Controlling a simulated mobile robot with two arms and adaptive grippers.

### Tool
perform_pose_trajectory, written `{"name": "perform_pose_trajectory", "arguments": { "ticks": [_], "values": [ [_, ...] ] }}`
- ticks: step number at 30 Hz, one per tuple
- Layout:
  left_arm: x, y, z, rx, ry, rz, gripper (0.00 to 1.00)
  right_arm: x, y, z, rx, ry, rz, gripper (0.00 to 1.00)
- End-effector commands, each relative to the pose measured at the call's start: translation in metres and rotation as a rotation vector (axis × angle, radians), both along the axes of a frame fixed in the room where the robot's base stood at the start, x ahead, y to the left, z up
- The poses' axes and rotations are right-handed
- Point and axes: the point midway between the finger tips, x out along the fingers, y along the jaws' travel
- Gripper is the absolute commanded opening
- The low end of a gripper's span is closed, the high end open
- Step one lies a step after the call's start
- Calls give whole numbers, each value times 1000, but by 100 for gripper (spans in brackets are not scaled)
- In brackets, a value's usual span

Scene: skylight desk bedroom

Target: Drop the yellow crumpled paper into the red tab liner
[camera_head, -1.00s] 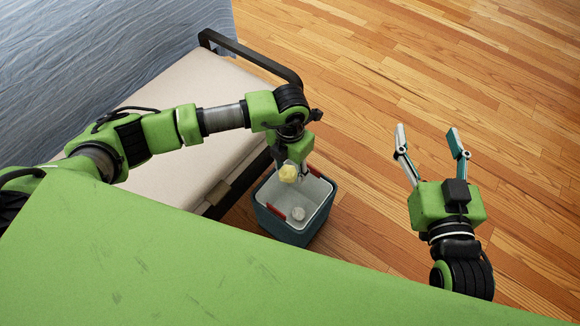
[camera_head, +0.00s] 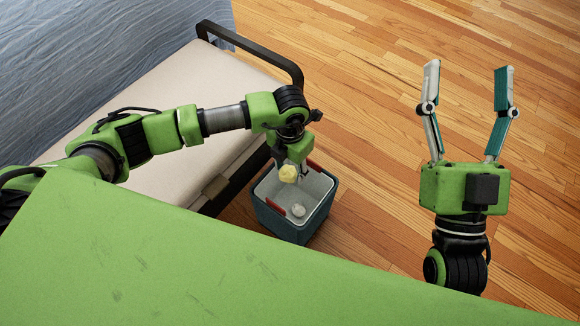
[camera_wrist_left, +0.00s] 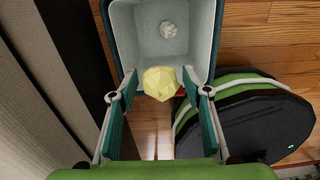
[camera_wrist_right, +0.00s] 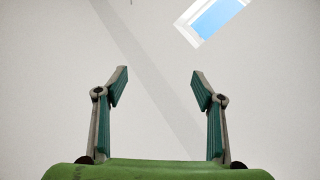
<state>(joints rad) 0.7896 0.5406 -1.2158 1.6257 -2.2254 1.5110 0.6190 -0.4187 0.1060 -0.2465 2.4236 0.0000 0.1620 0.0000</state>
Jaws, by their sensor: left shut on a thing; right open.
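A bed or bench with a beige cushion (camera_head: 150,85) and a black rail (camera_head: 265,62) stands left of the bin, close to it. Wooden floor (camera_head: 370,120) is clear to the right and behind.

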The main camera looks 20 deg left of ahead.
Motion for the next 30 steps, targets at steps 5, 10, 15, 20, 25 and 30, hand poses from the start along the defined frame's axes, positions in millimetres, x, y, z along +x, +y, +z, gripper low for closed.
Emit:
{"name": "perform_pose_trajectory", "arguments": {
  "ticks": [5,10,15,20,25,30],
  "values": [
    [0,0,-3,0,0,0,36,-6,-1,8,13,-45,3,62],
    [0,0,-3,0,0,0,36,-7,-1,10,15,-53,2,62],
    [0,0,-3,0,0,0,52,-7,-1,9,15,-52,2,62],
    [0,0,-3,0,0,0,64,-7,-1,9,15,-51,2,62],
    [0,0,-3,0,0,0,64,-6,-1,9,15,-51,2,62],
    [1,0,6,0,-1,0,64,-7,-1,10,15,-52,2,62]
  ]
}}
